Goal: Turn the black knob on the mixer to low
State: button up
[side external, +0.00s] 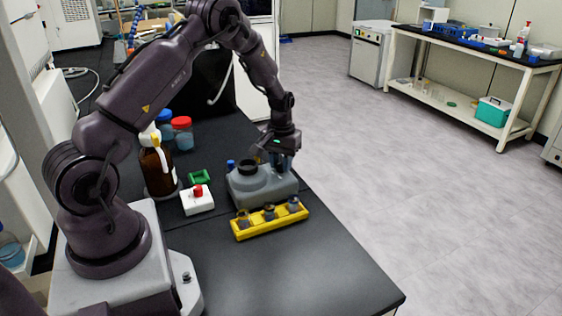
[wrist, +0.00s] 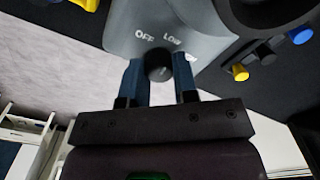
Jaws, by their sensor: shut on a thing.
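The grey mixer (side external: 262,190) stands on the black bench, with a round dark cup on its top left. It also shows in the wrist view (wrist: 125,25). Its front bears the words OFF and LOW in white. The black knob (wrist: 158,66) sits below these words, between my gripper's two blue fingers. My gripper (wrist: 160,80) is shut on the knob. In the side view my gripper (side external: 282,160) reaches down at the right end of the mixer, and the knob is hidden there. I cannot tell exactly which mark the knob points to.
A yellow rack (side external: 270,222) with several dark-topped vials lies in front of the mixer. A white box with a red button (side external: 197,200), a green piece (side external: 200,177) and a brown bottle (side external: 157,168) stand to the left. Bare bench lies in front of the rack.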

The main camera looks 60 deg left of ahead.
aim_at(281, 163)
jog(key=shift+m, duration=0.6)
jog(key=o, duration=0.9)
jog(key=shift+o, duration=0.2)
notch_tip(281, 163, up, 13)
